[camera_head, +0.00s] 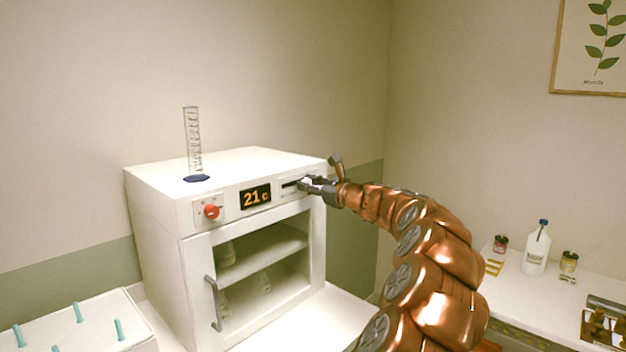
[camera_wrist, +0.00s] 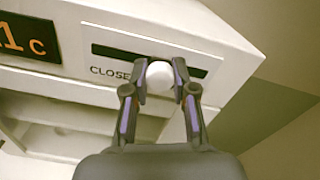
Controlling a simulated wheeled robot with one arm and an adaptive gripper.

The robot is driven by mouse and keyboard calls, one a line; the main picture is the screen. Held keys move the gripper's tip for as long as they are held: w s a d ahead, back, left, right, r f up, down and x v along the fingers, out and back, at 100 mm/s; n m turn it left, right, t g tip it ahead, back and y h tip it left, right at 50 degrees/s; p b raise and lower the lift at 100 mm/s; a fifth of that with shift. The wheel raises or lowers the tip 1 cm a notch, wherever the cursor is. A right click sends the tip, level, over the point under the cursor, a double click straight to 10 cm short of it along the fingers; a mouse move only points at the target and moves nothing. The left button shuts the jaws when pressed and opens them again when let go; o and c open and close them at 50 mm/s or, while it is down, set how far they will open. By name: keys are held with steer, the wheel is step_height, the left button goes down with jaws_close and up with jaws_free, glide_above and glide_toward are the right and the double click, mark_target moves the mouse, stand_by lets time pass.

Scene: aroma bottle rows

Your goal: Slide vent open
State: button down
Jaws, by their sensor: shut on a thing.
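The vent is a dark horizontal slot (camera_wrist: 112,52) on the front panel of a white oven-like cabinet (camera_head: 158,217). A round white knob (camera_wrist: 160,76) sits at the slot, with the partly covered word "CLOSE" printed just left of it. In the wrist view my gripper (camera_wrist: 160,84) has one finger on each side of the knob and is shut on it. How much of the slot the vent covers cannot be told.
A display reading 21 c (camera_head: 255,196) and a red dial (camera_head: 211,211) are left of the slot. A glass cylinder (camera_head: 193,145) stands on the cabinet top. The cabinet door with its grey handle (camera_head: 214,302) is below. Bottles (camera_head: 536,250) stand on the right counter.

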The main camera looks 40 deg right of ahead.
steer(key=shift+w+d+r+p, duration=0.1)
steer(key=shift+d+r+p, duration=0.1)
steer(key=shift+d+p, duration=1.4)
steer(key=shift+d+b, duration=0.4)
steer(key=shift+d, duration=0.05)
steer(key=c, duration=1.4)
jaws_free()
steer(key=o, duration=0.5)
steer(key=shift+f, duration=0.2)
steer(key=s, duration=1.2)
steer(key=shift+d, duration=0.4)
